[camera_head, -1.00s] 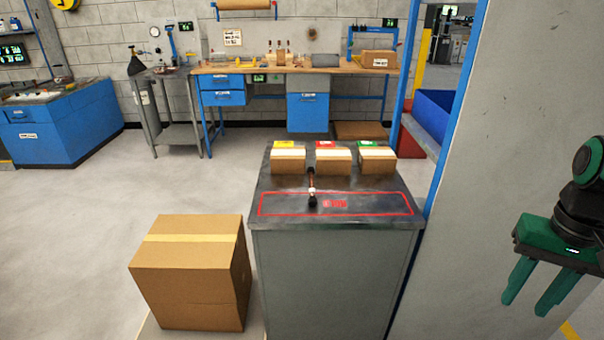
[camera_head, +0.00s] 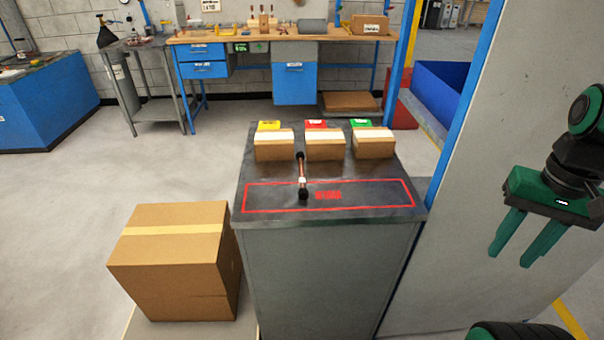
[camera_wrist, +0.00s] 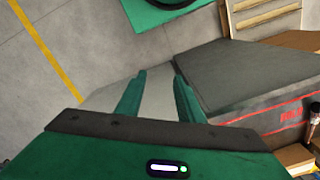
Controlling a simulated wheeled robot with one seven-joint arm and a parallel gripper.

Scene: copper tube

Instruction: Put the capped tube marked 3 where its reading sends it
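A slim copper-coloured tube with black caps (camera_head: 302,176) stands or lies on the dark cabinet top (camera_head: 384,186), its lower end inside the red outlined area (camera_head: 370,195). Any number on it is too small to read. Three cardboard boxes sit behind it: one by a yellow card (camera_head: 269,126), one by a red card (camera_head: 316,125), one by a green card (camera_head: 361,123). My gripper (camera_head: 511,248) is open and empty, to the right of the cabinet and apart from it. In the wrist view, my gripper (camera_wrist: 160,80) has nothing between its fingers; a black tube end (camera_wrist: 314,108) shows at the right edge.
A grey wall panel with a blue post (camera_head: 450,110) rises at right. A workbench (camera_head: 350,36) is at the back. Open floor (camera_head: 140,180) lies to the left.

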